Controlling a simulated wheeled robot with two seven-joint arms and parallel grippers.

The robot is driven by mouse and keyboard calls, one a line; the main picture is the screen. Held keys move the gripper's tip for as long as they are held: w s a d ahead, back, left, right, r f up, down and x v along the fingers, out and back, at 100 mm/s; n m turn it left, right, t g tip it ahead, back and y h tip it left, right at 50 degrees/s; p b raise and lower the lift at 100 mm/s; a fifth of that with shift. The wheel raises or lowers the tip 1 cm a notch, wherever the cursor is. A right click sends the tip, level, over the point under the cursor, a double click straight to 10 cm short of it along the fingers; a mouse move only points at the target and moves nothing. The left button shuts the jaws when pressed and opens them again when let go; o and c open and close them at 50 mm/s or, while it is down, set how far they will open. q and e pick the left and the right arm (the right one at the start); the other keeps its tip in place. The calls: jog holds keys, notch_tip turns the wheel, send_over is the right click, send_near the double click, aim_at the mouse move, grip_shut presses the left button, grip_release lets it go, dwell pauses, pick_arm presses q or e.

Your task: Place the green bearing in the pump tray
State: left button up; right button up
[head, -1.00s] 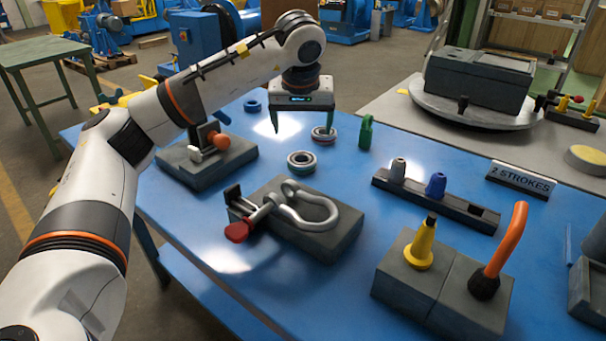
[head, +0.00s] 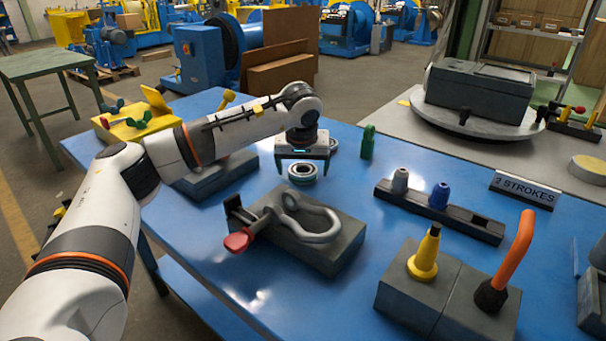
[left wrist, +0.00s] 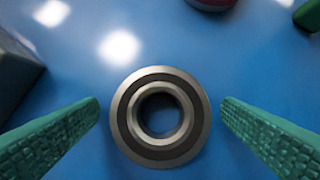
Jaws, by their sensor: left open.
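A steel ring bearing (head: 302,173) with a dark band lies flat on the blue table; no green shows clearly on it. In the left wrist view the bearing (left wrist: 122,122) lies between my fingers, its hole facing up. My left gripper (head: 303,168) is open just above it, one green finger on each side, with gaps to the ring. A second ring (head: 334,146) is partly hidden behind the gripper; its reddish side shows in the left wrist view (left wrist: 212,3). I cannot tell which thing is the pump tray. My right gripper is not in view.
A green part (head: 368,142) stands right of the gripper. A grey block with a shackle (head: 312,222) lies in front. A rack (head: 438,212) with grey and blue cones is to the right. A grey box (head: 478,92) sits on a turntable behind.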

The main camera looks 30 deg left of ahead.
pick_arm(q)
jog(key=shift+c, duration=0.3)
jog(key=c, duration=1.2)
jog(key=shift+r, duration=0.2)
jog(key=shift+c, duration=0.8)
